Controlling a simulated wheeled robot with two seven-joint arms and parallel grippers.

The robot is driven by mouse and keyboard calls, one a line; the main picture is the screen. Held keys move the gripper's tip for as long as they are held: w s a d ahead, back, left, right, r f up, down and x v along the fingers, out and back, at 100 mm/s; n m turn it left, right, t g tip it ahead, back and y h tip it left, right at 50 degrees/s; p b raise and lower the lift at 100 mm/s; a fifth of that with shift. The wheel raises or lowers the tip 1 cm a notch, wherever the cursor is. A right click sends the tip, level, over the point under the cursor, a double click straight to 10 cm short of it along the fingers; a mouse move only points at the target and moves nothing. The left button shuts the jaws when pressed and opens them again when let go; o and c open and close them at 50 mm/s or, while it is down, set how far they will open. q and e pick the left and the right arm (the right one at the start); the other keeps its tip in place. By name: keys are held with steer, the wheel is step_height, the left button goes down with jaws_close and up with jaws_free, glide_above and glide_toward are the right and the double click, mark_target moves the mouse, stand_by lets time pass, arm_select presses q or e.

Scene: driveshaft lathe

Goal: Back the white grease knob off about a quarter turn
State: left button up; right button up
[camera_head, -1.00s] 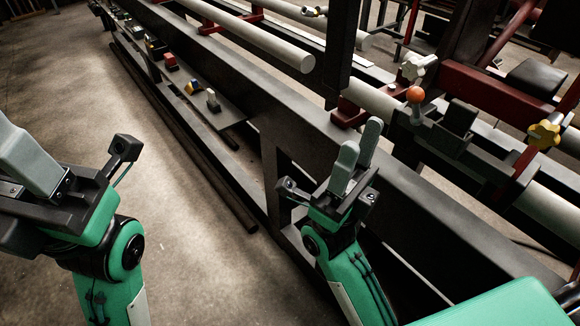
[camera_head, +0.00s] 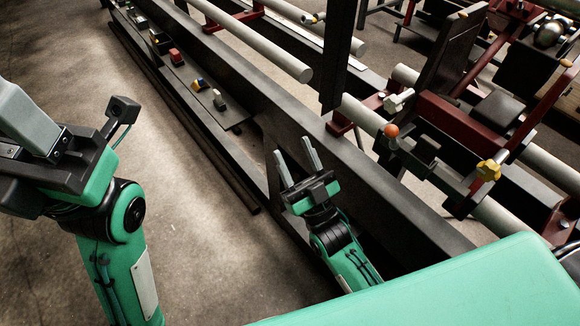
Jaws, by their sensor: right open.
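The white knob (camera_head: 398,100) shows in the head view at upper right, mounted on the dark red and black lathe carriage (camera_head: 455,124). It sits just above and behind an orange ball knob (camera_head: 391,130). My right gripper (camera_head: 292,146) is open and empty, its two grey fingers spread apart. It is left of and below the white knob, clear of it, in front of the long dark beam. My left gripper (camera_head: 28,118) is at the left edge, far from the knob. Only one of its fingers shows clearly, and part of it is cut off.
A yellow star knob (camera_head: 488,170) stands right of the orange ball. The long dark beam (camera_head: 370,185) runs diagonally between me and the carriage. A low ledge (camera_head: 226,117) at left carries small coloured blocks. The floor at lower left is free.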

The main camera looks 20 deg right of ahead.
steer(key=w+f+g+h+p, duration=0.2)
steer(key=w+f+g+p, duration=0.2)
steer(key=f+p, duration=0.3)
step_height(320, 180, down, 5)
steer(key=shift+f+g+p, duration=0.2)
steer(key=shift+g+p, duration=0.1)
steer(key=shift+g, duration=0.4)
